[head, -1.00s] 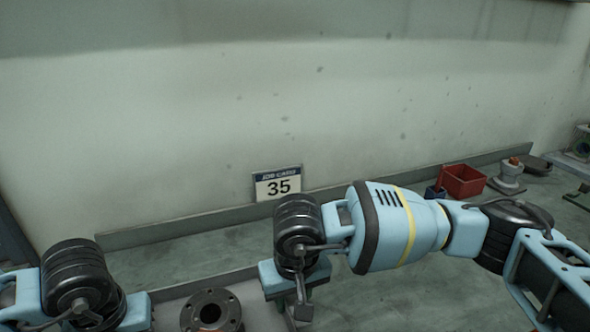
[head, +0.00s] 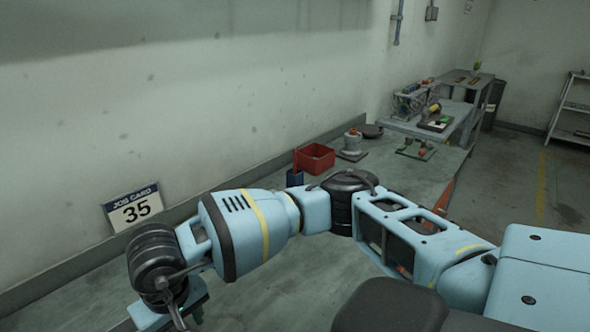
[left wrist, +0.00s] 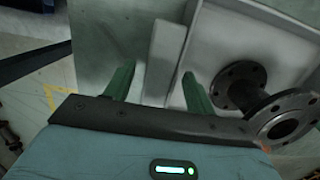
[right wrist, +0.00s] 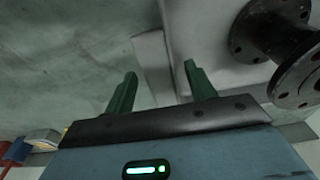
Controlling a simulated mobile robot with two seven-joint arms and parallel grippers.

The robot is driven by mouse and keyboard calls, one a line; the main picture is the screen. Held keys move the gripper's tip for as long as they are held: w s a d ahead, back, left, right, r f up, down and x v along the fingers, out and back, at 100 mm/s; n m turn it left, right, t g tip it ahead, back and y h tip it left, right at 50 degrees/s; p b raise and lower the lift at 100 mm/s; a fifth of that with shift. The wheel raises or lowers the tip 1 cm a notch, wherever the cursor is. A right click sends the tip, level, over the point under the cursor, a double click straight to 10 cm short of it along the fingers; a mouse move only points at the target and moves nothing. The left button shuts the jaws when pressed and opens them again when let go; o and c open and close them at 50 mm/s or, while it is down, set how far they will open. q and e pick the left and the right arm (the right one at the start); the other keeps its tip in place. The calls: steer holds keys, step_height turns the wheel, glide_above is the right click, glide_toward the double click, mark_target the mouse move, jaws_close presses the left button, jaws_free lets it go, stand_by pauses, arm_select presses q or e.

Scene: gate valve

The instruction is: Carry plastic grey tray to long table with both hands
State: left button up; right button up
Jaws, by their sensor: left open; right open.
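The grey tray (left wrist: 228,45) shows in the left wrist view with a dark flanged pipe part (left wrist: 262,95) in it. In the right wrist view the tray (right wrist: 200,30) holds a dark flanged part (right wrist: 275,45). My left gripper (left wrist: 159,70) is open, with a pale tab at the tray's edge showing between its fingers. My right gripper (right wrist: 161,69) is open, with a similar pale tab between its fingers. I cannot tell whether the fingers touch the tabs. In the head view, the tray and my left gripper are out of frame.
A grey-green worktop (head: 265,275) runs along the wall. On it stand a job card reading 35 (head: 132,208), a red bin (head: 314,158) and a small pale fixture (head: 352,143). A grey table (head: 440,115) with items stands farther back. Open floor (head: 525,195) lies to the right.

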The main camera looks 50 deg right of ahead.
arm_select(q)
step_height(320, 180, up, 12)
steer(key=s, duration=0.1)
steer(key=shift+s, duration=0.25)
arm_select(e)
step_height(320, 180, up, 12)
steer(key=s, duration=0.1)
steer(key=shift+s, duration=0.25)
stand_by(0.5)
arm_select(q)
steer(key=shift+s+f, duration=0.1)
arm_select(e)
steer(key=shift+s+f, duration=0.1)
steer(key=shift+f, duration=0.05)
stand_by(0.3)
